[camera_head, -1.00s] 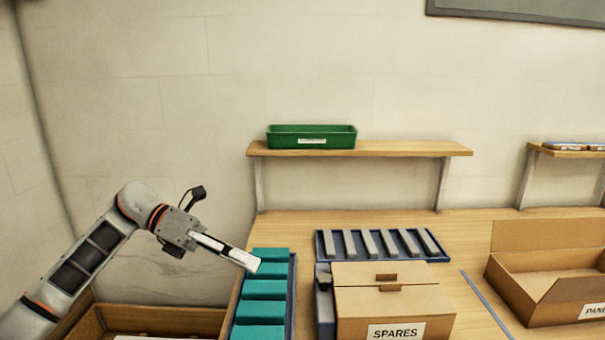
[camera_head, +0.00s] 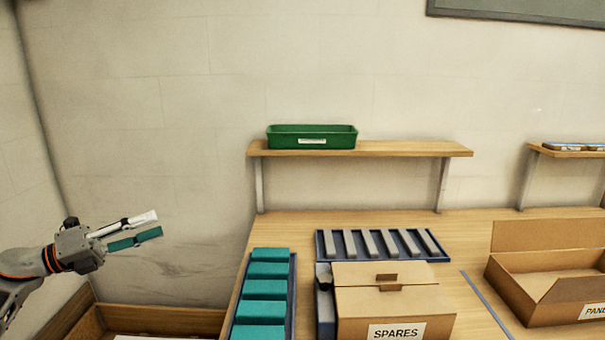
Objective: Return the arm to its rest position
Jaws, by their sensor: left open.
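My left gripper (camera_head: 156,225) is in the air at the left, in front of the bare wall. It is open, with a gap between one pale finger and one teal-looking finger, and I see nothing held between them. Its fingers point right and slightly up. My left arm (camera_head: 22,262) comes in low from the left edge. The gripper is left of and above the tray of teal blocks (camera_head: 264,287), clear of it. My right gripper is not in view.
A wooden bin (camera_head: 85,323) lies below my left gripper. On the table are a blue tray of grey bars (camera_head: 323,246), a SPARES box (camera_head: 395,302) and an open carton (camera_head: 540,275). A green bin (camera_head: 290,142) stands on the wall shelf (camera_head: 410,149).

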